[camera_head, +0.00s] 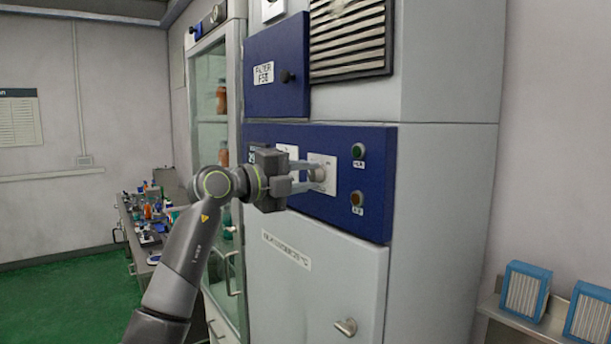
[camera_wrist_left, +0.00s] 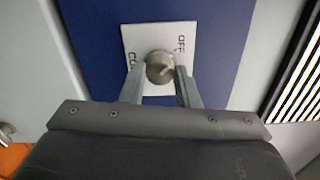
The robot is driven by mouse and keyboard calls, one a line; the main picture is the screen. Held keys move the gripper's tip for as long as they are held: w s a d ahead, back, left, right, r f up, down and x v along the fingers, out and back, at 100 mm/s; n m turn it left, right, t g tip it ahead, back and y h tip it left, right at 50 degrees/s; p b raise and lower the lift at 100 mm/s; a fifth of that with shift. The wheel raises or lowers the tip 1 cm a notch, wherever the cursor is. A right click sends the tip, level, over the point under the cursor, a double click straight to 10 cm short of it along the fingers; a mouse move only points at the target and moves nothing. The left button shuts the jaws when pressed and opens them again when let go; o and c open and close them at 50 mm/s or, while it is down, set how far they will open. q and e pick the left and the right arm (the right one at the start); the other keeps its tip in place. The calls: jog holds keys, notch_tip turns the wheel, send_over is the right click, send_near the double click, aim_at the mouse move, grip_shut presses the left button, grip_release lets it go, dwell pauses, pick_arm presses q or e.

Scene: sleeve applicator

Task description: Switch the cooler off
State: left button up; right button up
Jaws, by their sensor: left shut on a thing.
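The cooler's blue control panel (camera_head: 350,212) carries a round metallic knob (camera_head: 319,174) on a white plate (camera_head: 330,186). In the left wrist view the knob (camera_wrist_left: 160,66) sits between my fingers. Its plate (camera_wrist_left: 188,28) reads "OFF" at the right, and a partly covered label beginning "CO" is at the left. A pale pointer mark shows on the knob, but its exact setting is hard to tell. My left gripper (camera_head: 309,177) is shut on the knob, with one finger on either side. My right gripper is not in view.
A green button (camera_head: 358,151) and an amber button (camera_head: 357,198) sit right of the knob. Below is a grey door with a handle (camera_head: 346,327). A glass cabinet (camera_head: 240,200) stands left, a cluttered bench (camera_head: 140,240) beyond it. Blue-framed filters (camera_head: 525,290) stand lower right.

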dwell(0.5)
pick_arm(q)
jog(key=o, duration=1)
jog(key=shift+c, duration=0.2)
jog(key=shift+a, duration=0.1)
jog(key=shift+s+a+f+b, duration=0.1)
jog(key=shift+s+a+b, duration=0.15)
jog(key=shift+b, duration=0.1)
jog(key=b+v, duration=0.7)
jog(key=v, duration=0.9)
jog(key=shift+a, duration=0.3)
jog(key=shift+s, duration=0.1)
